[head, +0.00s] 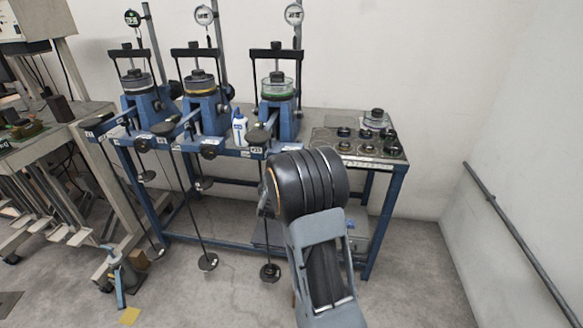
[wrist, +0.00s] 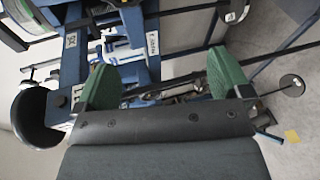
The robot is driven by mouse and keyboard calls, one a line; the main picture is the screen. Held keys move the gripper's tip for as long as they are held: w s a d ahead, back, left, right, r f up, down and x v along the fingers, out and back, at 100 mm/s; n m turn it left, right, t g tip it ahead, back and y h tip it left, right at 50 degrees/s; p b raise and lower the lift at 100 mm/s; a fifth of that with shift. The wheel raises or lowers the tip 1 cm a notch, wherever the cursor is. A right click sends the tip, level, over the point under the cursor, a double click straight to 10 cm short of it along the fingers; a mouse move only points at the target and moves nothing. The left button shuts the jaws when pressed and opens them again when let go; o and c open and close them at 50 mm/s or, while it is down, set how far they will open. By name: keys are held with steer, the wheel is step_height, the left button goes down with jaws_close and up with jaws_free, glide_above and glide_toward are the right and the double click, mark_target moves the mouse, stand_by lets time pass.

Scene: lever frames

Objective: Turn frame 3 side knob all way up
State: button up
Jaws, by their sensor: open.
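The rightmost lever frame (head: 282,122), which I take as frame 3, is blue with a green-ringed clear cell (head: 277,88) and a dial gauge (head: 293,14) above. Its side knob is not clearly visible in the head view, where my dark arm covers the area below the frame. My gripper (wrist: 162,75) shows in the wrist view with its two green fingers wide apart and nothing held between them. Blue frame parts with white labels (wrist: 152,43) lie beyond the fingers. A large dark round part (wrist: 38,118) is left of the left finger; I cannot tell whether it is the knob.
Two similar lever frames (head: 202,105) stand to the left, with black side knobs (head: 208,152) and hanging weight rods. A white bottle (head: 239,127) stands between frames. A tray with dark round parts (head: 345,145) is at right. Open floor (head: 410,270) lies front right.

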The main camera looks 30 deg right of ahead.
steer(key=d+n+h, duration=0.2)
steer(key=d, duration=0.1)
steer(key=d+n+h, duration=0.1)
steer(key=h, duration=0.1)
steer(key=shift+d+r+n+t, duration=0.25)
steer(key=shift+d+n+t, duration=0.1)
steer(key=shift+n+t, duration=0.05)
steer(key=shift+h, duration=0.3)
steer(key=b+x, duration=0.1)
steer(key=x, duration=0.8)
steer(key=shift+w+d+b, duration=0.1)
steer(key=shift+d+b, duration=0.1)
steer(key=shift+b, duration=0.1)
steer(key=shift+c, duration=0.2)
steer(key=c, duration=1.1)
